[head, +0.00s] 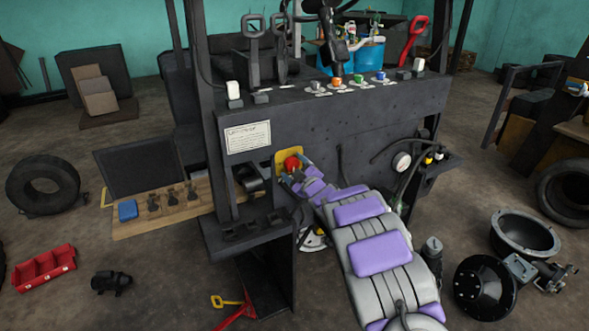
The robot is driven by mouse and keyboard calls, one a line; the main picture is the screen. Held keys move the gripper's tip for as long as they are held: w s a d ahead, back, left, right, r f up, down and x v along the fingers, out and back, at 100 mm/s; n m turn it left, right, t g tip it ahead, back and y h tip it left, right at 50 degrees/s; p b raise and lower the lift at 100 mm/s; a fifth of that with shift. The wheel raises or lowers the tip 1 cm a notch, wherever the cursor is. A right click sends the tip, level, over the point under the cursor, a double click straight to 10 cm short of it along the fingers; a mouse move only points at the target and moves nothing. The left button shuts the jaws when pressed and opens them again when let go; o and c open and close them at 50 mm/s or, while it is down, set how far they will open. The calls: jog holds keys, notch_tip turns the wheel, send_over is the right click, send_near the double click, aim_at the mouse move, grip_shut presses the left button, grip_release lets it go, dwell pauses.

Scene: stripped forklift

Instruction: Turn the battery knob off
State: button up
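My arm, grey with purple pads, reaches from the bottom right up to the panel. My gripper (300,174) is at the arm's far end, right at the lower right side of the knob. It looks small and partly overlaps the knob and plate. I cannot tell whether its fingers touch the knob, or whether they are open or shut. The knob's exact turn is too small to read.
The forklift console (330,100) carries levers and small coloured knobs. A gauge (401,161) with hoses is right of my arm. A dark ledge (245,232) juts out below left of the knob. A red tray (45,268), tyre (43,184) and round metal parts (485,288) lie on the floor.

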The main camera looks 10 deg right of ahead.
jog(key=shift+s+r, duration=0.1)
jog(key=shift+s+d, duration=0.15)
jog(key=shift+s, duration=0.1)
jog(key=p+v, duration=0.3)
jog(key=v, duration=1.3)
jog(key=shift+s, duration=0.3)
jog(key=shift+d, duration=0.15)
